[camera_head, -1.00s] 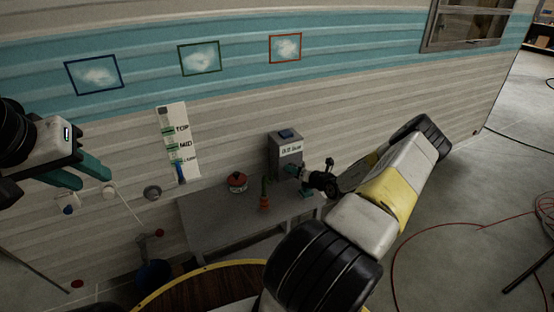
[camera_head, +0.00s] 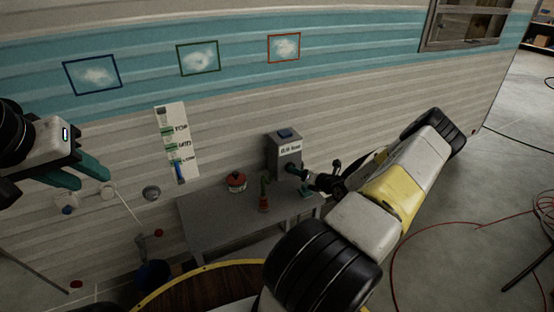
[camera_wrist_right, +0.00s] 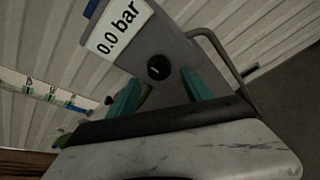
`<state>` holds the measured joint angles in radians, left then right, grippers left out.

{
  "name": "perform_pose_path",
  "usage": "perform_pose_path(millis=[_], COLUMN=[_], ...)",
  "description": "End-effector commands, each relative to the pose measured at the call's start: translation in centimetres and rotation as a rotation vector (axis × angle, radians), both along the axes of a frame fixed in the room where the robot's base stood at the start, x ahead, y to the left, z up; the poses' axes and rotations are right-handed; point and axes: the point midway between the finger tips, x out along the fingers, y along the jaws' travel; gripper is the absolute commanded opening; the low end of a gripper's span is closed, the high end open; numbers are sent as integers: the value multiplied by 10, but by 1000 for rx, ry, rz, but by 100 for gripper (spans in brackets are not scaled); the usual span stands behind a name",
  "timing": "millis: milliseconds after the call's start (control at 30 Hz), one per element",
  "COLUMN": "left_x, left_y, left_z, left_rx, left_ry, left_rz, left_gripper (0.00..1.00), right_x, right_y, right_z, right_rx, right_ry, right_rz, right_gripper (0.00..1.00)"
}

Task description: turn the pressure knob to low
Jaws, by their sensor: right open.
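A grey box (camera_head: 283,157) stands on the grey table, with a white label that reads "0.0 bar" in the right wrist view (camera_wrist_right: 118,28). Below the label is a round black knob (camera_wrist_right: 158,67) with a short pale pointer mark. My right gripper (camera_wrist_right: 162,92) is open, its two teal fingers apart in front of the knob, one to each side in the picture. I cannot tell whether they touch it. In the head view my right gripper (camera_head: 298,180) is at the box's front, and the knob is not clear. My left gripper (camera_head: 85,173) is open and empty at the left.
The grey table (camera_head: 215,225) holds a red round item (camera_head: 236,181) and a red bottle with a green top (camera_head: 263,203). A white strip with level marks (camera_head: 178,142) hangs on the camper wall. A red cable (camera_head: 400,235) lies on the floor at right.

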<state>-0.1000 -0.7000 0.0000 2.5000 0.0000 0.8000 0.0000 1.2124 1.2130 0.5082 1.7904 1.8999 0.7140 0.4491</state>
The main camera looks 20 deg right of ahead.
Motion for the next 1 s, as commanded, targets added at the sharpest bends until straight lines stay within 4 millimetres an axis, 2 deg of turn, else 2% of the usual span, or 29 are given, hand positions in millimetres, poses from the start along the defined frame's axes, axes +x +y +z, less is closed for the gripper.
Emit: perform_pose_path(millis=[100,300,800,900,967,1000], left_x=[0,0,0,0,0,0], left_y=[0,0,0,0,0,0], left_z=[0,0,0,0,0,0], left_rx=[0,0,0,0,0,0], left_ry=[0,0,0,0,0,0], left_rz=[0,0,0,0,0,0], left_gripper=[36,36,36,36,36,36], right_x=[-18,-34,-34,-29,-24,-21], right_y=[-5,-8,-7,3,17,31], right_z=[7,11,13,25,42,56], right_rx=[-1,0,-3,-45,-103,-159], right_ry=[-1,0,-2,-13,-29,-43], right_rz=[0,0,4,56,126,191], right_gripper=[58,58,58,58,58,58])
